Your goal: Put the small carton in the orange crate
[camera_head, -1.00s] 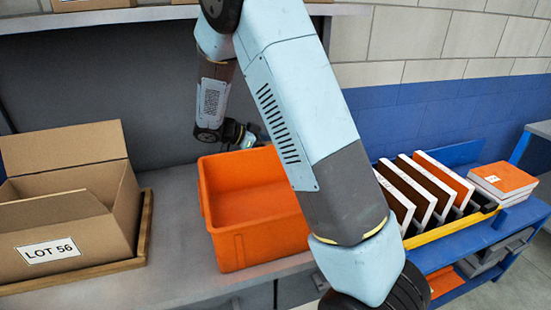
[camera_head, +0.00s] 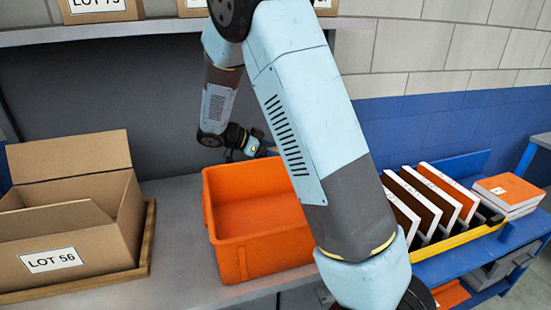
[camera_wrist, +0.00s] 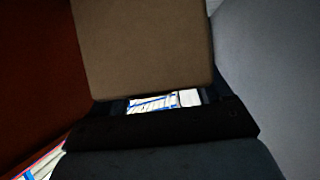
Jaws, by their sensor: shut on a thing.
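The orange crate (camera_head: 270,255) stands on the grey bench, and the visible part of its inside is empty. My gripper (camera_head: 262,148) is behind the crate's far rim, partly hidden by my arm. In the wrist view, a plain brown face fills the upper middle, which I take as the small carton (camera_wrist: 145,45), held close to the camera. My gripper is shut on it. A dark red surface at the left of the wrist view may be the crate's wall. The carton's far side and the fingertips are hidden.
An open cardboard box (camera_head: 70,245) marked LOT 56 sits on a wooden tray at left. A shelf (camera_head: 100,28) with boxes is above. Upright panels (camera_head: 425,205) stand in a yellow-fronted rack at right, beside a stack of orange-topped panels (camera_head: 508,190). Bare bench lies between box and crate.

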